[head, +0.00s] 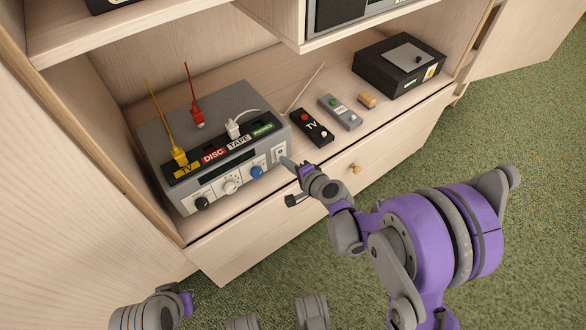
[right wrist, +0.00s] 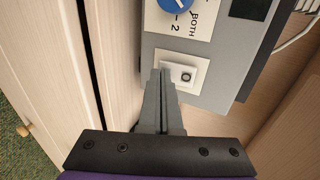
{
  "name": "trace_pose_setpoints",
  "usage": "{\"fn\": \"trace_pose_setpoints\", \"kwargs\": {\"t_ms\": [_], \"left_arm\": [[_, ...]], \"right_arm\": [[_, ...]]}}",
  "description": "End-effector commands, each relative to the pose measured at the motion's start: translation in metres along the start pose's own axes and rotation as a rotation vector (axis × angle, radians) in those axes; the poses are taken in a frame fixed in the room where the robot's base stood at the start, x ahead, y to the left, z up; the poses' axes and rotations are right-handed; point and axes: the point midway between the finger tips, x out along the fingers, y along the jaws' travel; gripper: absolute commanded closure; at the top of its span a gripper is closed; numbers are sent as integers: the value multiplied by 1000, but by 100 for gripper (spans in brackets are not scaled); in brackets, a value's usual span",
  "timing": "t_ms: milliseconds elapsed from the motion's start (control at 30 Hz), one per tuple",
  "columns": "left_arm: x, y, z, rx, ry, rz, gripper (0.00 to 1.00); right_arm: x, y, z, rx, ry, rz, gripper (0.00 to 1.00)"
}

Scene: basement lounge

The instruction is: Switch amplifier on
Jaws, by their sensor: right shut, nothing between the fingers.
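The amplifier (head: 225,160) is a grey box on the cabinet's lower shelf, with TV, DISC, TAPE and PHONES labels along its top front. Its front has black, white and blue knobs and a small white switch plate (head: 281,152) at the right end. The tips (right wrist: 161,75) partly cover the plate in the wrist view.
Yellow (head: 180,154) and red (head: 198,118) plugs and a white plug (head: 234,129) stand on the amplifier. To its right lie a black TV remote (head: 312,127), a grey remote (head: 340,112) and a black box (head: 400,66). A drawer with a wooden knob (head: 355,169) is below.

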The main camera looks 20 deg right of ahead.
Motion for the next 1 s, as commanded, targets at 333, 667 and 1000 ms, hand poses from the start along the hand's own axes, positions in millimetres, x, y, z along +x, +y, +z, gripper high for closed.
{"fn": "trace_pose_setpoints", "kwargs": {"t_ms": [333,667,1000], "left_arm": [[0,0,0,0,0,0,100],[1,0,0,0,0,0,100],[-10,0,-2,0,3,0,100]], "right_arm": [[2,0,0,0,-1,0,100],[6,-1,0,0,-1,0,100],[0,-15,0,1,0,-1,100]]}}
